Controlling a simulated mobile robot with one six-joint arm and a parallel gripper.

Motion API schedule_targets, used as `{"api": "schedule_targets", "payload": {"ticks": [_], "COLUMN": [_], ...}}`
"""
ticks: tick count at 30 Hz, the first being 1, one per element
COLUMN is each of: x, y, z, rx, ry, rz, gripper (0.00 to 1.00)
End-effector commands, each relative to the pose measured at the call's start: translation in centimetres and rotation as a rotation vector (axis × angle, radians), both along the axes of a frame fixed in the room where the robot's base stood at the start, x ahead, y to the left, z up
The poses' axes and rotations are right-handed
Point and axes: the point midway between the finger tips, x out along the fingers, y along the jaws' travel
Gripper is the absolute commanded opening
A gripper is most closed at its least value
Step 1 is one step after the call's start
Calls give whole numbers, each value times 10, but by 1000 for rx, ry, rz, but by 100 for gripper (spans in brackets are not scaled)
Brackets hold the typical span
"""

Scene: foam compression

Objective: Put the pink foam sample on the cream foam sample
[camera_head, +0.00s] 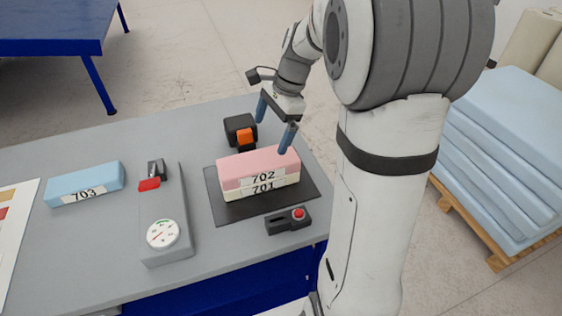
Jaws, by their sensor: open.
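The pink foam sample (257,164), labelled 702, lies on top of the cream foam sample (243,194), labelled 701. Their faces line up closely, and the two touch along their length. The cream sample rests on a dark mat (229,214) on the grey table. My gripper (276,127) is open and empty. Its two blue fingers are apart, just behind and above the pink sample in the picture. The right finger overlaps the pink sample's far right top edge; I cannot tell whether it touches.
A blue foam sample (85,182), labelled 703, lies at the left. A grey gauge device (164,220) stands between. A black and orange item (241,133) sits behind the stack, and a small box with a red button (289,220) in front. Bare table (110,240) lies at the front left.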

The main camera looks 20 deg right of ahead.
Motion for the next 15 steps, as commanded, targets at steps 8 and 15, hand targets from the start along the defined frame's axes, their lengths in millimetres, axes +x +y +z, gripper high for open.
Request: {"api": "schedule_targets", "payload": {"ticks": [8, 15], "x": [-99, -168], "y": [29, 35], "z": [24, 18], "rx": [-224, -407], "ry": [-258, -407], "rz": [632, 1131], "gripper": [100, 100]}}
